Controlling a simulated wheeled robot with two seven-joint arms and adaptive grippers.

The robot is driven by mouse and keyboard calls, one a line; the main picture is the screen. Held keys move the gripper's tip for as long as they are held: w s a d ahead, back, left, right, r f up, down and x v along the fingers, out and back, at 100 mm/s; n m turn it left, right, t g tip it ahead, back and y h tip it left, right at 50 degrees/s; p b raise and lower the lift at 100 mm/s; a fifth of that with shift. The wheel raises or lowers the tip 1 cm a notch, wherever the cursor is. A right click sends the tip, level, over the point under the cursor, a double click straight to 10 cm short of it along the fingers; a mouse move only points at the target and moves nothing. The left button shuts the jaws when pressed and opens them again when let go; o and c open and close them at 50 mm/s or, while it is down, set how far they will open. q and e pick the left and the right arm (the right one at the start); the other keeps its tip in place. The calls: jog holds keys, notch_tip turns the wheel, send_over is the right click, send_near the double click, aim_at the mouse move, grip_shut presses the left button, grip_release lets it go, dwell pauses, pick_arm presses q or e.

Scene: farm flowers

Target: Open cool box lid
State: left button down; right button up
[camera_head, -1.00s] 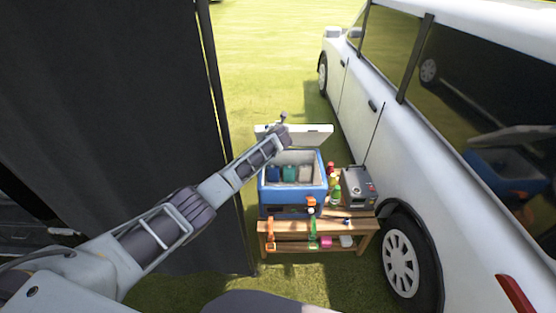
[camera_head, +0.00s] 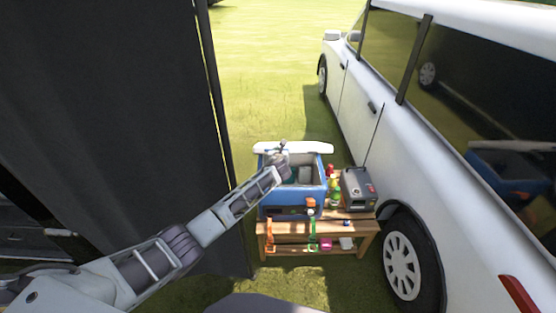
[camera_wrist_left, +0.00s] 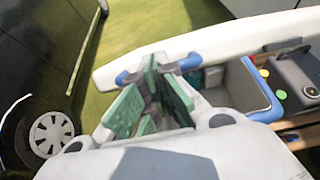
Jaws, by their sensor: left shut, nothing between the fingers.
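The cool box (camera_head: 292,211) is blue with a pale inside and stands on a wooden table. Its opening and part of its contents show. Its white lid (camera_head: 315,147) is at the back, seen as a thin, nearly edge-on strip; its exact tilt is unclear. In the left wrist view the lid (camera_wrist_left: 215,42) is a long white slab beyond the fingers, with the blue box rim (camera_wrist_left: 262,97) to the right. My left gripper (camera_head: 281,146) is shut and empty, in front of the lid; contact is unclear. Its green pads (camera_wrist_left: 155,75) fill the wrist view's middle. My right gripper is not in view.
Several small bottles (camera_head: 334,190) and a grey device (camera_head: 357,189) stand right of the box on the wooden table (camera_head: 350,229). A white car (camera_head: 395,150) is close on the right. A black panel (camera_head: 110,120) stands left. Open grass lies behind.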

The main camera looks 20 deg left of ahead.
pick_arm(q)
jog(key=shift+s+f+b, duration=0.2)
jog(key=shift+s+f, duration=0.2)
jog(key=shift+f, duration=0.3)
jog(key=shift+s+f+b, duration=0.2)
jog(key=shift+s+f, duration=0.15)
jog(key=shift+f, duration=0.35)
jog(key=c, duration=2.2)
grip_release()
jog(key=shift+r, duration=0.1)
